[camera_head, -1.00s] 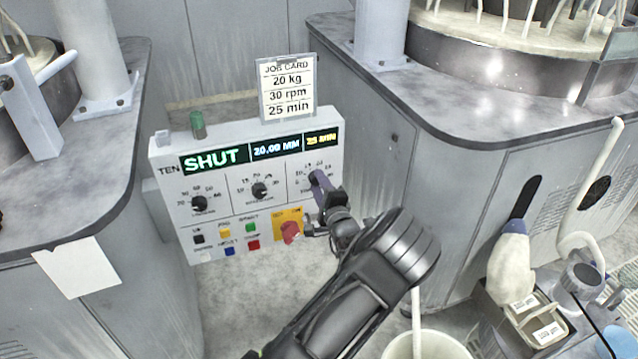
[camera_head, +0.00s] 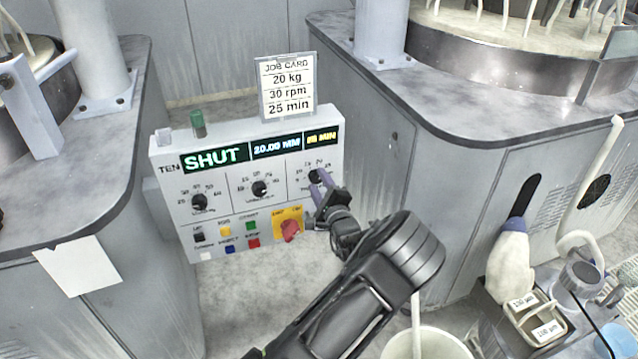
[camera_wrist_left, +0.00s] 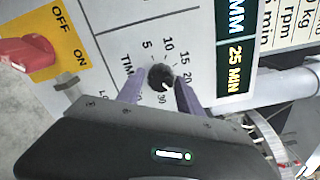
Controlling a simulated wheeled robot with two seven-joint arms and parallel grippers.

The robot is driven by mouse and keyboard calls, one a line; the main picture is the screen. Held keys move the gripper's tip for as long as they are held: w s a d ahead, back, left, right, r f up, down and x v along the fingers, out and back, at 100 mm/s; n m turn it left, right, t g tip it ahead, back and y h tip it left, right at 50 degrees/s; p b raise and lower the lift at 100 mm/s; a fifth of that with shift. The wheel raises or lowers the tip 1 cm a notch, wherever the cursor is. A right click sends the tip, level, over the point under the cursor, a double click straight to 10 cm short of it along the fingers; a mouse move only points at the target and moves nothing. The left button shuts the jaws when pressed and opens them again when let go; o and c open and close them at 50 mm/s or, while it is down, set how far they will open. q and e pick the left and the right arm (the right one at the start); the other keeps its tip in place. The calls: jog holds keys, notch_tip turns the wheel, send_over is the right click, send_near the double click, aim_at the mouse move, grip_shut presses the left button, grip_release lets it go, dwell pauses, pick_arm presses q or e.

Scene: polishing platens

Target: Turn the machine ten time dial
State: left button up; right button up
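The machine ten panel (camera_head: 237,219) stands upright between two grey machines. Its time dial (camera_head: 315,176) is the rightmost of the three black knobs; in the left wrist view the dial (camera_wrist_left: 160,77) has a white mark pointing towards the lower right. The panel's time display (camera_head: 322,138) reads 25 MIN, also in the left wrist view (camera_wrist_left: 236,68). My left gripper (camera_head: 320,184) is at the dial, its purple fingers spread. In the left wrist view the gripper (camera_wrist_left: 160,92) has one finger on each side of the dial, with gaps visible. My right gripper is not in view.
A job card (camera_head: 287,87) above the panel reads 20 kg, 30 rpm, 25 min. A red switch (camera_head: 290,231) on a yellow plate sits just below my gripper. Coloured buttons lie to its left. A green cylinder (camera_head: 198,124) stands on top. A white bucket (camera_head: 427,343) is at the bottom.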

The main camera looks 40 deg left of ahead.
pick_arm(q)
jog(key=shift+o, duration=1.4)
jog(key=v, duration=0.7)
jog(key=shift+s+d, duration=0.25)
jog(key=shift+d, duration=0.1)
